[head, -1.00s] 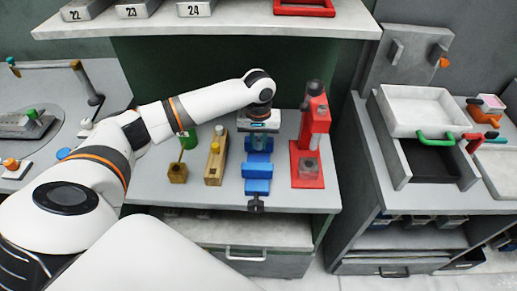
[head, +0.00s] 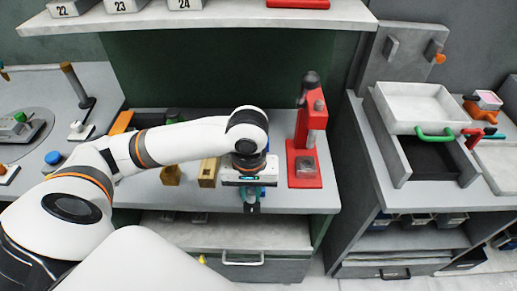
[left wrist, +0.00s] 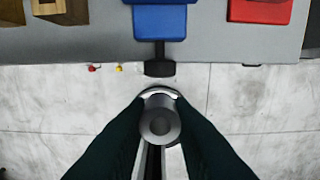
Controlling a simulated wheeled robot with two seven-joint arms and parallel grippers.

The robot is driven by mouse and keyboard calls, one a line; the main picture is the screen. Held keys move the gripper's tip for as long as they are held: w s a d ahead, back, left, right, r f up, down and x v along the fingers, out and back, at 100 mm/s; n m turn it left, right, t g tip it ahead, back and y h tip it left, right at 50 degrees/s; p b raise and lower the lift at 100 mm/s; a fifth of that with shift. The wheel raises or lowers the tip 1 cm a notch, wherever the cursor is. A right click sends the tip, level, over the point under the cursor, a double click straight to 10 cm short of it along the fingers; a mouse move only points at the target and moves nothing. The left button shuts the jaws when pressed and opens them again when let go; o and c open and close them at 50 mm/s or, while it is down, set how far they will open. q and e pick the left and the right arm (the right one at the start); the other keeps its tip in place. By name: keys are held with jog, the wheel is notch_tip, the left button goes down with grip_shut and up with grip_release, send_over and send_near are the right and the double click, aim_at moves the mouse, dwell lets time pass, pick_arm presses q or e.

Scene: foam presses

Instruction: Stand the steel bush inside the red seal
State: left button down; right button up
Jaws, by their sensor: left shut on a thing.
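My left gripper (head: 250,181) points down at the front of the middle bench, over the near end of the blue vise (head: 265,192). In the left wrist view the left gripper (left wrist: 160,112) is shut on a grey round steel piece with a hollow centre, which looks like the steel bush (left wrist: 160,126). The floor shows beneath it, just off the bench's front edge. I cannot make out the red seal in either view. My right gripper is not in view.
A red press (head: 305,160) stands right of the vise. Wooden blocks (head: 208,172) stand to its left. The vise's black handle (left wrist: 160,68) juts past the bench edge. A shelf (head: 220,18) hangs above.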

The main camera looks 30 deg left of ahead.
pick_arm(q)
jog(key=shift+s+d, duration=0.2)
jog(key=shift+s, duration=0.15)
jog(key=shift+w+d+r+m, duration=0.35)
jog(key=shift+d+r+m, duration=0.15)
jog(key=shift+m, duration=0.55)
jog(key=shift+w+d+r+m, duration=0.35)
jog(key=shift+w+d+m, duration=0.1)
jog(key=shift+m, duration=0.55)
jog(key=shift+w+d+r+m, duration=0.3)
jog(key=shift+d+r+m, duration=0.2)
jog(key=shift+m, duration=0.55)
